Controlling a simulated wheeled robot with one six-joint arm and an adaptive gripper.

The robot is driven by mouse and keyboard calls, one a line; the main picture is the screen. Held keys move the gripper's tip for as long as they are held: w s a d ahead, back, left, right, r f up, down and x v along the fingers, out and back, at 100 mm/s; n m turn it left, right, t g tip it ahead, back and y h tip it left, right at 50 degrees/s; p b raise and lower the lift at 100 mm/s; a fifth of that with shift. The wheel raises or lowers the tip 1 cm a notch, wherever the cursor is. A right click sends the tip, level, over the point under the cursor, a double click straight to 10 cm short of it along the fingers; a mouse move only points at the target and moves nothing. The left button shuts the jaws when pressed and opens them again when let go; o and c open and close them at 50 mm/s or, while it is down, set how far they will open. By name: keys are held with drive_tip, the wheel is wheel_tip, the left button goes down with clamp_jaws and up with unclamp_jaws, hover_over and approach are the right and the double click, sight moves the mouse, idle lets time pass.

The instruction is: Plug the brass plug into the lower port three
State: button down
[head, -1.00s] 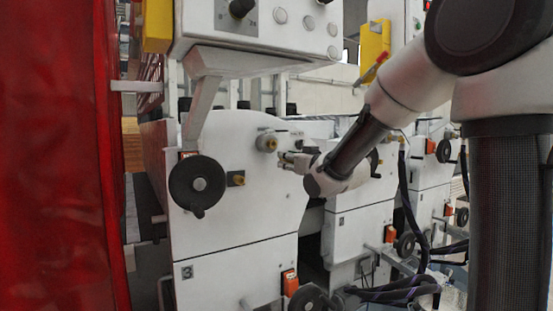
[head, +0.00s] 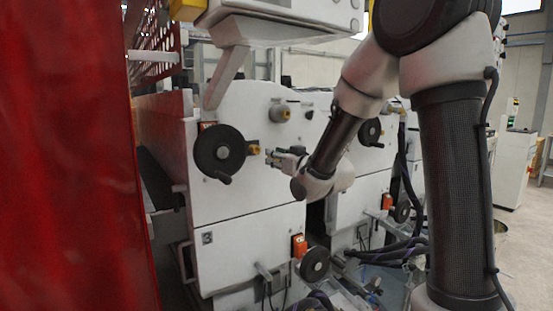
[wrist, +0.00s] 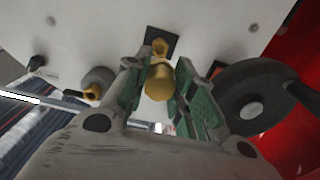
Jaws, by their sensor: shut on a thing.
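My gripper (head: 271,156) is at the white machine panel, just right of the brass port on its black plate (head: 253,149). In the wrist view my gripper (wrist: 158,68) has its green-padded fingers shut on the brass plug (wrist: 159,84). The plug points toward the panel. The brass port (wrist: 160,46) shows straight beyond the plug, on its black plate. Whether plug and port touch cannot be told. In the head view the plug is too small to make out clearly.
A black handwheel (head: 220,150) is left of the port; it stands close to a finger in the wrist view (wrist: 250,98). A grey round fitting with brass (head: 281,113) sits above right. A red curtain-like surface (head: 75,150) fills the left.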

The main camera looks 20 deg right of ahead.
drive_tip(key=x, duration=0.6)
idle(0.4)
drive_tip(key=shift+x, duration=1.4)
idle(1.1)
drive_tip(key=c, duration=1.1)
unclamp_jaws()
drive_tip(key=v, duration=1.2)
